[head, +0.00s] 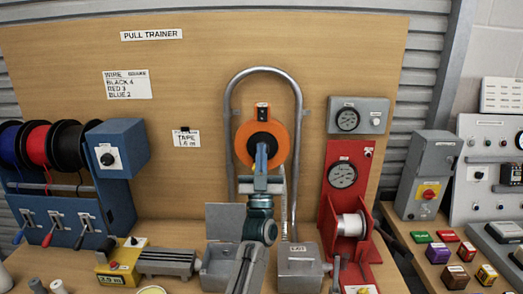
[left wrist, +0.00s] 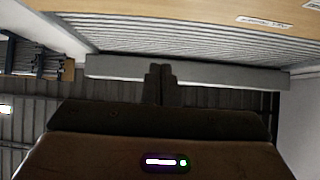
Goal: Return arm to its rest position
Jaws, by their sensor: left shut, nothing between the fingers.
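My left arm (head: 259,228) rises from the bottom middle of the head view, in front of the wooden board. My left gripper (head: 261,155) is at its upper end, drawn in front of an orange round reel (head: 278,130); I cannot tell how far apart they are. In the left wrist view the two dark fingers (left wrist: 158,72) are together, with nothing between them. Beyond them are a grey ledge and ribbed grey panels. My right gripper is not in view.
A bent grey pipe (head: 299,100) arches around the reel. Wire spools (head: 70,143) and a blue box (head: 121,143) stand at left. A red winch panel (head: 345,197) stands at right.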

